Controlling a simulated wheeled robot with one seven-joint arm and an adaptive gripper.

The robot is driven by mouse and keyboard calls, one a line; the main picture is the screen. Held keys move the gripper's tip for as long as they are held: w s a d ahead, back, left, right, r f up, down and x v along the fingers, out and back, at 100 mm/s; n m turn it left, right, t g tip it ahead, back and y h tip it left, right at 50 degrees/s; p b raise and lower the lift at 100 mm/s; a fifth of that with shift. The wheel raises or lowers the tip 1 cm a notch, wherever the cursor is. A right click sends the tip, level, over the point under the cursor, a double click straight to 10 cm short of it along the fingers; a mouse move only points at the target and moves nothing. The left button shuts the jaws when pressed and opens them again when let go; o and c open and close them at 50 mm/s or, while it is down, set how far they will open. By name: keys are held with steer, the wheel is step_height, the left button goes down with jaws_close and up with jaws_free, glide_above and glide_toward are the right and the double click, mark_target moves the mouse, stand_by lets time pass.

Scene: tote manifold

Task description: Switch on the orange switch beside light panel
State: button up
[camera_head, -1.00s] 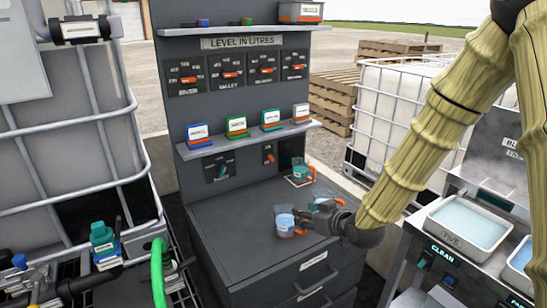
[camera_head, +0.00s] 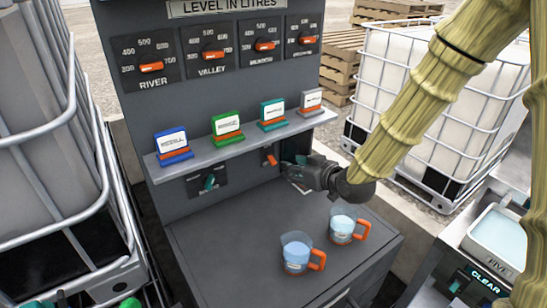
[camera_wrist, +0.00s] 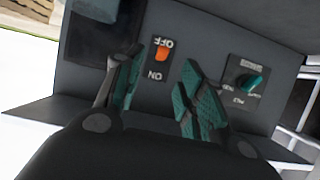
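The orange switch (camera_head: 271,160) is on the grey panel's lower wall, below the label shelf. In the wrist view it (camera_wrist: 162,53) sits on a dark plate with OFF and ON marks, shown upside down. Its orange lever lies nearer the OFF mark. A dark square panel (camera_wrist: 88,38) is beside it, probably the light panel; my gripper mostly hides this in the head view. My gripper (camera_wrist: 160,62) is open and empty, its teal-padded fingers apart with the switch seen between them. In the head view my gripper (camera_head: 293,165) is just right of the switch; contact cannot be told.
A teal knob (camera_head: 209,182) is left of the switch. Two jugs with orange handles (camera_head: 296,252) (camera_head: 342,224) stand on the worktop (camera_head: 215,245) below my gripper. A shelf (camera_head: 240,143) with several coloured label stands is above. A caged tank (camera_head: 420,105) stands at right.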

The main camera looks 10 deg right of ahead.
mark_target(274, 161)
steer(key=p+x, duration=0.1)
steer(key=x, duration=0.6)
steer(key=shift+a+p, duration=0.2)
steer(key=shift+p, duration=0.1)
steer(key=shift+w+a, duration=0.35)
steer(key=shift+w+a+f+p, duration=0.15)
steer(key=shift+w+f+p, duration=0.15)
steer(key=shift+w+f, duration=0.25)
steer(key=shift+s+r, duration=0.15)
steer(key=shift+r, duration=0.15)
steer(key=shift+f, duration=0.1)
steer(key=c, duration=0.6)
jaws_close()
